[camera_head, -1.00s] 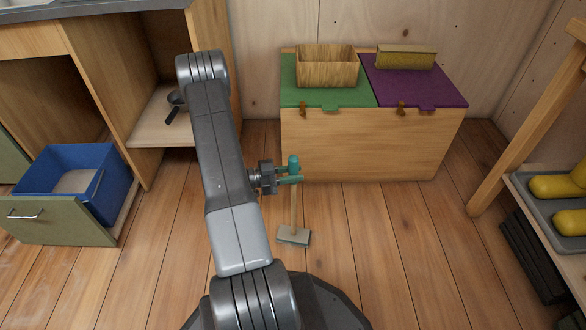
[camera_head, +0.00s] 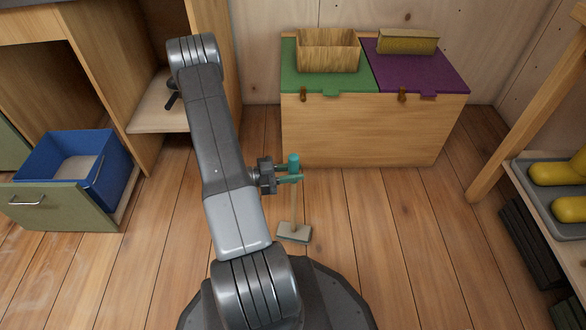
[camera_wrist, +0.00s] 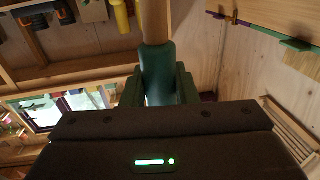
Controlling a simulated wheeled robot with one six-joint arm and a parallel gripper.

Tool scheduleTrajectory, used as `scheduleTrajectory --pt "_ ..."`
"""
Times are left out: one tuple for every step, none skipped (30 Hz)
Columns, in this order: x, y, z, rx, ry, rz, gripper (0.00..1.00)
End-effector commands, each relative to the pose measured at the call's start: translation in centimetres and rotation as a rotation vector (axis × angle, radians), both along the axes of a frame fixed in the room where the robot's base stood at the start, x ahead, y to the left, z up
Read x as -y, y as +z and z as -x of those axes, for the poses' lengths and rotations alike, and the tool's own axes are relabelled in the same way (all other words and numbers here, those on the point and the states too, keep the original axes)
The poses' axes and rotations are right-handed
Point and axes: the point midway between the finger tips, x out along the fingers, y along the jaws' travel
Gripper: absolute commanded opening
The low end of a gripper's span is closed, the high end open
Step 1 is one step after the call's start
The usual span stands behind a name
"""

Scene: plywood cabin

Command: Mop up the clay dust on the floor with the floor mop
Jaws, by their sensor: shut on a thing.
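The floor mop (camera_head: 295,231) has a pale flat head, a wooden stick and a teal grip at its top. It is upright, with its head at or just above the floor; I cannot tell if it touches. My gripper (camera_head: 290,179) is shut on the teal grip. The wrist view shows the teal fingers (camera_wrist: 158,88) around the teal grip (camera_wrist: 157,62), with the wooden stick running out of it. Faint whitish swirls, perhaps the clay dust (camera_head: 36,283), show on the floor at the lower left.
A wooden chest (camera_head: 360,128) with green and purple lids stands at the back. A rack with a grey tray (camera_head: 545,205) of yellow boots is at the right. The floor right of the mop is clear.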

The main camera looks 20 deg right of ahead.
Motion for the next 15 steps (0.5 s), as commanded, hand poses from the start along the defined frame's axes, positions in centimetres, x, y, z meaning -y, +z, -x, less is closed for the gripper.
scheduleTrajectory --pt "0.0 0.0 0.2 -0.004 -0.001 -0.001 0.00" --pt "-0.1 0.0 0.3 -0.004 -0.001 -0.001 0.00" --pt "-0.1 0.0 0.4 -0.003 -0.001 -0.001 0.00" --pt "-0.2 0.0 0.6 -0.003 0.000 -0.001 0.00" --pt "-0.2 0.0 0.7 -0.002 0.000 -0.001 0.00" --pt "-0.3 0.0 1.0 -0.003 0.000 0.000 0.00" --pt "-0.4 0.1 1.2 -0.003 0.001 0.000 0.00" --pt "-0.4 0.1 1.5 -0.004 0.001 0.000 0.00" --pt "-0.5 0.1 1.8 -0.003 0.001 0.001 0.00" --pt "-0.6 0.2 2.0 -0.001 0.002 0.001 0.00" --pt "-0.7 0.1 2.2 -0.001 0.002 0.001 0.00" --pt "-0.8 0.2 2.5 -0.002 0.001 0.001 0.00" --pt "-0.8 0.2 2.8 -0.002 0.001 0.001 0.00" --pt "-0.9 0.2 3.0 -0.001 0.001 0.001 0.00" --pt "-1.0 0.2 3.3 0.000 0.001 0.001 0.00"
